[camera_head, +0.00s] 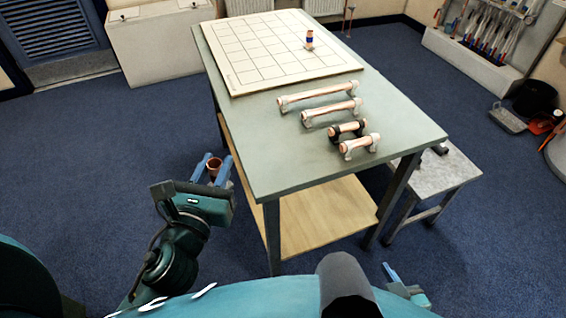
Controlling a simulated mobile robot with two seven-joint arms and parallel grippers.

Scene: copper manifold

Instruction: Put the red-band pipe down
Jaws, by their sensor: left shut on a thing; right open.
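My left gripper (213,167) is shut on a short copper pipe (214,166), seen almost end-on between the blue fingers. I take it for the red-band pipe, but its band is too small to make out. The gripper is to the left of the table's near left edge, apart from the tabletop in the picture. My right gripper (393,274) is open at the bottom of the view, in front of the table, and only partly visible. The grey-green table (300,168) carries a white gridded board (262,50) at its far end.
A blue-banded copper pipe (309,40) stands upright on the board. Several copper pipes lie on supports, including a long one (317,95) and a black-ended one (347,129). The near left tabletop is clear. A grey stool (428,183) stands at right.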

